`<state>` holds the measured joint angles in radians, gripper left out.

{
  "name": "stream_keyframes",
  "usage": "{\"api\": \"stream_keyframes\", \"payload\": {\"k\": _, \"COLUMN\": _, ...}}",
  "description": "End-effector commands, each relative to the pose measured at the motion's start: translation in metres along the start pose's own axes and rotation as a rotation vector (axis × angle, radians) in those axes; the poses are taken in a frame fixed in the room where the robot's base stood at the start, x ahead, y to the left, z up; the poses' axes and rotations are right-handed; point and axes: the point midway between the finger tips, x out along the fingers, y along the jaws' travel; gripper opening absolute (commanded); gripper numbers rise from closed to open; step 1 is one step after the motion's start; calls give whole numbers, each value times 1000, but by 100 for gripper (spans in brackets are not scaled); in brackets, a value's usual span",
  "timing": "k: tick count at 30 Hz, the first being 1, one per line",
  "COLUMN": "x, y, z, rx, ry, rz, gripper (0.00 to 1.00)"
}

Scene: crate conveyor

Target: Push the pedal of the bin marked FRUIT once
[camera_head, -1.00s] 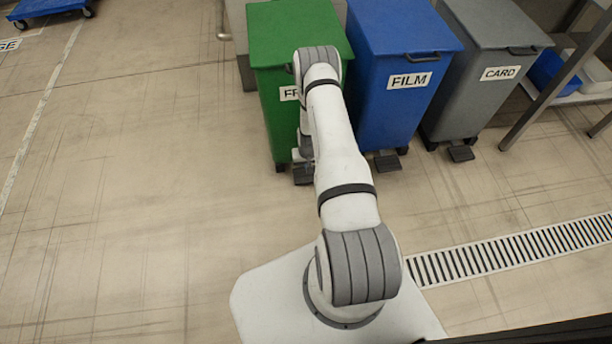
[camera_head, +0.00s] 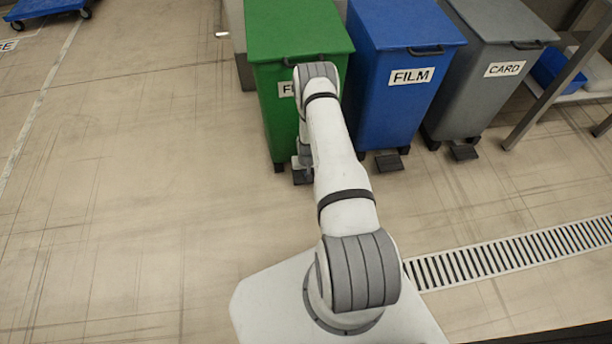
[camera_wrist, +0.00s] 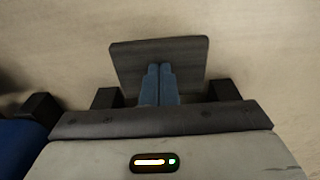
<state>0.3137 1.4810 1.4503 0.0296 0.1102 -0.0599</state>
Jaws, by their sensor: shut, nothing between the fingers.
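The green bin (camera_head: 295,45) stands at the back with its lid down. Its label (camera_head: 287,89) shows only a leading F; my arm hides the rest. Its dark pedal (camera_wrist: 192,55) sticks out at the bottom front, and in the head view (camera_head: 302,178) it is partly hidden by my arm. In the wrist view my gripper (camera_wrist: 159,68) is shut, its blue fingers side by side with nothing between them. The fingertips overlap the middle of the pedal plate. I cannot tell whether they touch it.
A blue bin marked FILM (camera_head: 400,110) and a grey bin marked CARD (camera_head: 480,95) stand to the right, each with its own pedal. A floor grate (camera_head: 520,252) lies at the lower right, near a metal rack (camera_head: 560,85).

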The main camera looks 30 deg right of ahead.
Motion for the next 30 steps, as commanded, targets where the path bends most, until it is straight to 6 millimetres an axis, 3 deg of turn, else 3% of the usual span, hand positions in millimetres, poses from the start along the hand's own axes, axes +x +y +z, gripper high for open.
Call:
{"api": "stream_keyframes", "payload": {"k": 13, "x": 47, "y": -1, "z": 5, "rx": -1, "ry": 3, "rz": 0, "gripper": 0}}
{"api": "stream_keyframes", "payload": {"k": 20, "x": 38, "y": -1, "z": 7, "rx": -2, "ry": 2, "rz": 0, "gripper": 0}}
{"api": "stream_keyframes", "payload": {"k": 27, "x": 24, "y": -1, "z": 33, "rx": -1, "ry": -2, "rz": 0, "gripper": 0}}
{"api": "stream_keyframes", "payload": {"k": 30, "x": 26, "y": -1, "z": 34, "rx": -1, "ry": -1, "rz": 0, "gripper": 0}}
